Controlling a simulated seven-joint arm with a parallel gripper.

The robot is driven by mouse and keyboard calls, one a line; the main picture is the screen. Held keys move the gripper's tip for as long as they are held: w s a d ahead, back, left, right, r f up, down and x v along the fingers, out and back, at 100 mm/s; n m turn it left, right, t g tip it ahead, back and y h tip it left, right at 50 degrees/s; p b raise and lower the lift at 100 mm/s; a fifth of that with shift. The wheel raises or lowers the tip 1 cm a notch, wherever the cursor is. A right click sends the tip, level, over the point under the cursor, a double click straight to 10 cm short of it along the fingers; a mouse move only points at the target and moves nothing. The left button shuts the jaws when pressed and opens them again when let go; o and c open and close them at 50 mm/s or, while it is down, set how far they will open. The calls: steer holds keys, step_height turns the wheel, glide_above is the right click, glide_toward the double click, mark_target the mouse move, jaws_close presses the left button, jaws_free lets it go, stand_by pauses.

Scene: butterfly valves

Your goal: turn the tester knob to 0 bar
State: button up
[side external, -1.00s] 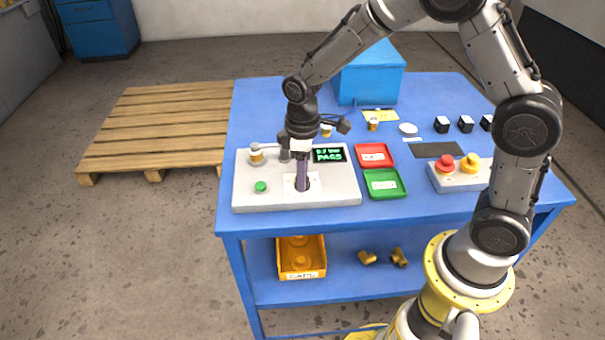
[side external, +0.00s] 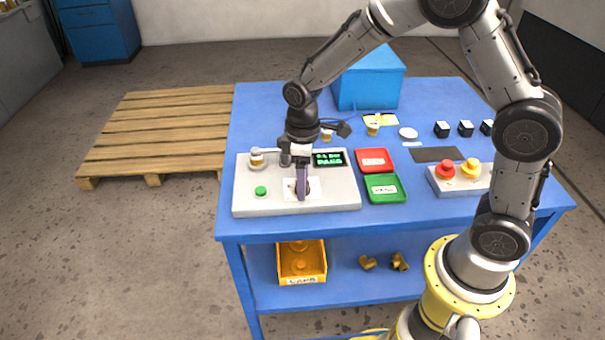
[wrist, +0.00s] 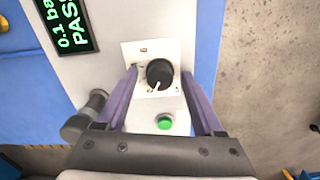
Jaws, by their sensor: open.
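The tester (side external: 250,200) is a pale box at the front left of the blue table. Its black knob (wrist: 160,74) sits on a white square plate, with its white pointer aimed down and slightly left in the wrist view. The tester display (wrist: 66,20) shows green text, "0.1 ba" and "PASS", cut off at the frame edge; it also shows in the side view (side external: 329,159). My gripper (side external: 303,196) is over the knob, pointing down. In the wrist view its purple fingers stand open on either side of the knob, with visible gaps. The side view largely hides the knob.
A green button (wrist: 165,122) and a clamp-like fitting (side external: 257,158) are on the tester. Red (side external: 374,160) and green (side external: 384,188) trays lie to its right, then a box with red and yellow buttons (side external: 457,179). A blue bin (side external: 368,85) stands behind.

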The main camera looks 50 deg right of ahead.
step_height(320, 180, up, 14)
stand_by(0.5)
steer(key=shift+f, duration=0.1)
steer(key=s+d+r+m+t, duration=0.2)
steer(key=s+d+r+t, duration=0.1)
steer(key=s+r, duration=0.65)
steer(key=s+d+f+m+t, duration=0.1)
steer(key=s+f+m, duration=0.4)
steer(key=s, duration=0.7)
steer(key=shift+s+f+t, duration=0.2)
steer(key=shift+f+t, duration=0.2)
steer(key=shift+t, duration=0.4)
steer(key=shift+o, duration=0.3)
